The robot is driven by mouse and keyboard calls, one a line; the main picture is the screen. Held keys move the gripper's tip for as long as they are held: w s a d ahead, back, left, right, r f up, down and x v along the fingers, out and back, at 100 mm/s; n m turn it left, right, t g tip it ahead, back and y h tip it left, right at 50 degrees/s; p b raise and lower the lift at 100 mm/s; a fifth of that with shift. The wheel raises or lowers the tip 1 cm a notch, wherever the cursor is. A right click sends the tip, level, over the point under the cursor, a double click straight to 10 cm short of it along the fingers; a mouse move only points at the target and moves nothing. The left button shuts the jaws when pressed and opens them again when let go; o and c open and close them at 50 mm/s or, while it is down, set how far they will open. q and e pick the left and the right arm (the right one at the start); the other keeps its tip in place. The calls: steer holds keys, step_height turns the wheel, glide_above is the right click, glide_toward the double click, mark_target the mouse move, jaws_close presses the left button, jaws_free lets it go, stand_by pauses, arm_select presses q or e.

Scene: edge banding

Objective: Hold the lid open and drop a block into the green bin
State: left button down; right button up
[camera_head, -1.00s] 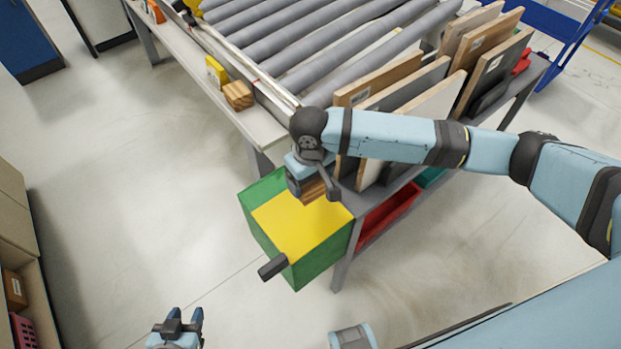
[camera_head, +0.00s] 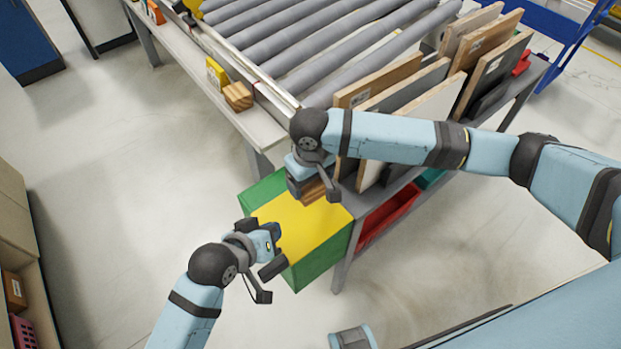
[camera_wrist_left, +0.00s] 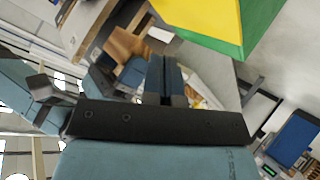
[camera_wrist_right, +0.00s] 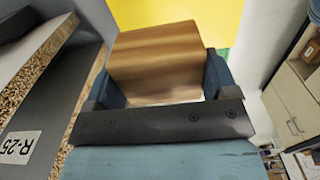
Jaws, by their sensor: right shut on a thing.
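The green bin (camera_head: 318,265) stands at the table's end with its yellow lid (camera_head: 318,232) down flat. My right gripper (camera_head: 315,188) is shut on a wooden block (camera_wrist_right: 155,62) above the lid's far part. The left wrist view shows the held block (camera_wrist_left: 125,45) and part of the bin (camera_wrist_left: 255,22).
A second wooden block (camera_head: 238,96) sits on the table edge beside a yellow object (camera_head: 215,73). Upright boards (camera_head: 430,95) stand right of my right gripper. A red tray (camera_head: 388,216) is below them. The floor left of the bin is clear.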

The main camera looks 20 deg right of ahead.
arm_select(q)
steer(key=s+d+r+m+g+y, duration=0.2)
steer(key=s+d+m+g+y, duration=0.2)
steer(key=s+d+m+g, duration=0.35)
steer(key=s+a+f+m+t+y, duration=0.2)
steer(key=s+a+f+m+y, duration=0.1)
steer(key=a+y, duration=0.25)
step_height(320, 180, down, 9)
steer(key=shift+w+a+f, duration=0.2)
steer(key=shift+a, duration=0.15)
steer(key=shift+w, duration=0.15)
stand_by(1.8)
steer(key=shift+w+a, duration=0.25)
steer(key=shift+w, duration=0.4)
steer(key=shift+w+a, duration=0.25)
steer(key=shift+w, duration=0.4)
steer(key=shift+w+a, duration=0.25)
steer(key=shift+w, duration=0.4)
